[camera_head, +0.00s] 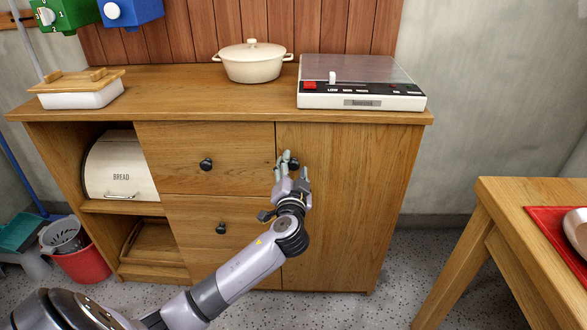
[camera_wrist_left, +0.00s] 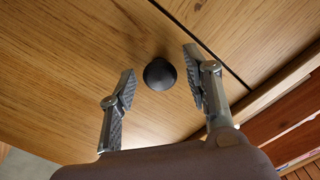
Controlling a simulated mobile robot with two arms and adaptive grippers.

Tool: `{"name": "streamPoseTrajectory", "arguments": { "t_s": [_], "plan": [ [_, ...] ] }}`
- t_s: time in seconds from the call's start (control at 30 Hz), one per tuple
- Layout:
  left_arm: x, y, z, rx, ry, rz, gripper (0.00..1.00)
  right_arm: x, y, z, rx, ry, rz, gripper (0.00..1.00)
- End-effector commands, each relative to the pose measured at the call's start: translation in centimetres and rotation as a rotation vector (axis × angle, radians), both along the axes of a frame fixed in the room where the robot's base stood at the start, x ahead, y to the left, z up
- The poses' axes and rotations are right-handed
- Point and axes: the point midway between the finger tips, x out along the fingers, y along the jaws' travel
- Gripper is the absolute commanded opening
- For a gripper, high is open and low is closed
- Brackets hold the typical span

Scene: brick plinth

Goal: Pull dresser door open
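The wooden dresser (camera_head: 235,104) stands against the wall, with two drawers on the left and a tall door (camera_head: 345,210) on the right. The door looks closed. Its black round knob (camera_head: 294,163) is near the door's upper left edge. My left gripper (camera_head: 289,164) is at the knob. In the left wrist view the knob (camera_wrist_left: 160,73) sits between the two open fingers (camera_wrist_left: 160,82), with a gap on both sides, so they do not grip it. My right gripper is in neither view.
A cream pot (camera_head: 252,65) and a record-player-like device (camera_head: 361,88) stand on the dresser top. A bread box (camera_head: 118,170) is in the left shelf. A wooden table (camera_head: 505,215) is at the right. Floor shows between the dresser and the table.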

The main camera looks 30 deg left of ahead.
Motion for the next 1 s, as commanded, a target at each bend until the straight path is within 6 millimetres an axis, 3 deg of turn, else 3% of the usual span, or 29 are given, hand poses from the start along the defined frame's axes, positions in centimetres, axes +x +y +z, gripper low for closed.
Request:
{"name": "streamPoseTrajectory", "arguments": {
  "t_s": [0.63, 1.0],
  "plan": [
    [-0.02, -0.05, -0.02, -0.001, 0.000, -0.001, 0.00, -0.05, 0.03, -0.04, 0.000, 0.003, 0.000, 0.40],
    [-0.02, -0.06, -0.03, -0.001, 0.000, -0.001, 0.00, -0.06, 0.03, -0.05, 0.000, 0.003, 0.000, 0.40]
  ]
}}
